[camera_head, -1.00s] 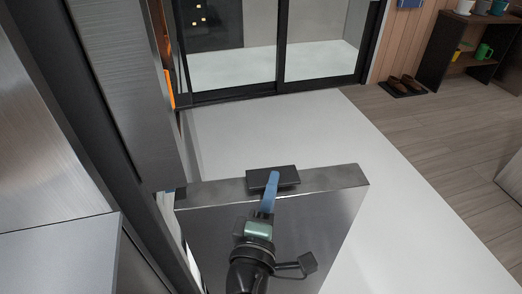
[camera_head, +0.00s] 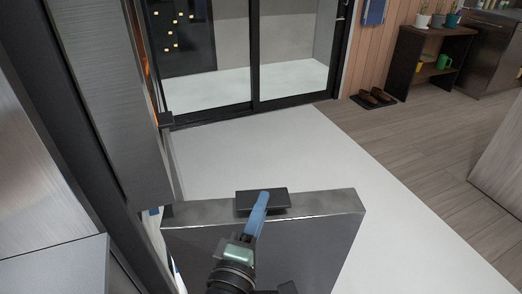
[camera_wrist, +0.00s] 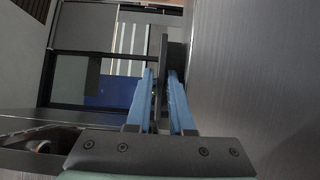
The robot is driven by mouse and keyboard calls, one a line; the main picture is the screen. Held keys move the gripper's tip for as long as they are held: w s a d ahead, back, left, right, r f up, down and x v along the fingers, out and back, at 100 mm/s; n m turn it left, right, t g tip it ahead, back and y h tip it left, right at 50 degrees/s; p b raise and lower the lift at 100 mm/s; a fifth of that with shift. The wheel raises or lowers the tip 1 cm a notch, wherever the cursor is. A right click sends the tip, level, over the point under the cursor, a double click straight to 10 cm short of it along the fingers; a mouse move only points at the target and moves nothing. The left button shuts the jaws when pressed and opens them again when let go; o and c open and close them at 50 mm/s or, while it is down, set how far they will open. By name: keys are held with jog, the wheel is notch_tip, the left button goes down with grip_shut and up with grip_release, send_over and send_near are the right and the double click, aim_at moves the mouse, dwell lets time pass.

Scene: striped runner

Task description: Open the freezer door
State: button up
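The freezer door (camera_head: 320,206) is a grey metal panel that stands swung out from the appliance body on the left, with its top edge and one broad face showing in the head view. A dark flat handle (camera_head: 276,196) shows at its top edge. My gripper (camera_head: 264,196) reaches the handle with its blue fingers. In the wrist view, the two blue fingers of my gripper (camera_wrist: 161,76) lie on either side of the thin dark handle (camera_wrist: 163,52), close together on it. The door's grey face (camera_wrist: 245,70) fills the right of that view. The lower part of the door is hidden in the head view.
The tall metal appliance body (camera_head: 95,90) takes up the left side. Pale floor (camera_head: 270,150) is open beyond the door, up to dark-framed sliding glass doors (camera_head: 250,60). Shoes on a mat (camera_head: 373,98) and a dark shelf (camera_head: 432,62) stand at the far right.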

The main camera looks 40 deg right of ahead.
jog(key=v, duration=1.2)
dwell(0.5)
